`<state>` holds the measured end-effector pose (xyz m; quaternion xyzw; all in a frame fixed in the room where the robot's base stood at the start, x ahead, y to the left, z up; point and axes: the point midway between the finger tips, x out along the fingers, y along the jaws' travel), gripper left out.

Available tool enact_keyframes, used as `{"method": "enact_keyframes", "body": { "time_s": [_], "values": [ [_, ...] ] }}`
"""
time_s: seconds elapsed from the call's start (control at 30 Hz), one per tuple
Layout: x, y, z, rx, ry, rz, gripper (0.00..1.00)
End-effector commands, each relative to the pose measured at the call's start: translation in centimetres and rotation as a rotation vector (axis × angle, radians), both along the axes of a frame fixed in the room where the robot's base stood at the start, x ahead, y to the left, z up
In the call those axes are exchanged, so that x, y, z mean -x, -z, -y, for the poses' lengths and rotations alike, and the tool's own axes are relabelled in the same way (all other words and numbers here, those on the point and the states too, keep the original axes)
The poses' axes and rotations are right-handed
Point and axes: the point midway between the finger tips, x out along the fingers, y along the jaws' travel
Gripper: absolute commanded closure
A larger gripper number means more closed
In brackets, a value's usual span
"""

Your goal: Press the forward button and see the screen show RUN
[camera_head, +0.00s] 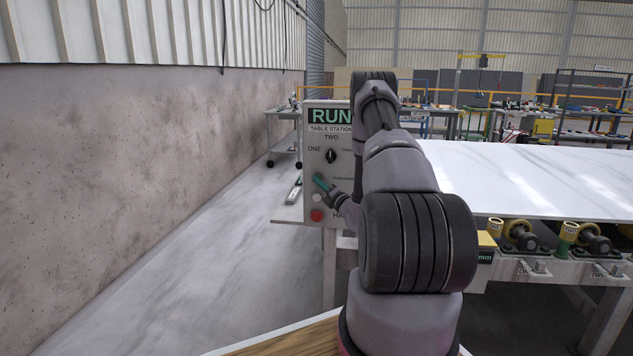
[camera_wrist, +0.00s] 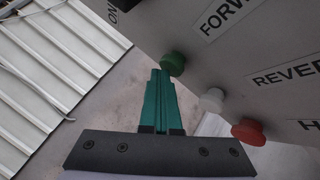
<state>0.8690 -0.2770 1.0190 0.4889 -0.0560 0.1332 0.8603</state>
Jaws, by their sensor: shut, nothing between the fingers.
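A grey control box (camera_head: 314,150) stands at the near end of the slab table. Its screen (camera_head: 331,116) reads RUN in light letters on dark green. In the wrist view, the green button (camera_wrist: 173,62) sits beside the FORWARD label (camera_wrist: 228,15). My gripper (camera_wrist: 160,75) has its teal fingers shut together, with the tips right at the green button; I cannot tell whether they touch it. In the head view, my gripper (camera_head: 320,180) covers the forward button. Below it are a white button (camera_head: 317,198) and a red button (camera_head: 316,215).
The white button (camera_wrist: 211,100), by the REVERSE label, and the red button (camera_wrist: 248,131) are close to my fingers. A rotary knob (camera_head: 331,156) is above. The white slab (camera_head: 530,180) lies on the right; a wall (camera_head: 140,170) stands left with clear floor between.

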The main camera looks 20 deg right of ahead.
Motion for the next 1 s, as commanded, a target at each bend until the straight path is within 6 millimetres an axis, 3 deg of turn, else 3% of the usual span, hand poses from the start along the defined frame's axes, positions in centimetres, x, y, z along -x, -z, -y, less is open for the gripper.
{"method": "enact_keyframes", "body": {
  "time_s": [0.3,0.7,1.0],
  "values": [
    [1.3,0.0,-0.9,-0.002,0.001,-0.001,1.0],
    [1.6,0.0,-1.1,0.0,0.0,0.0,1.0],
    [3.9,0.0,-2.6,-0.002,0.001,-0.002,1.0]
  ]
}}
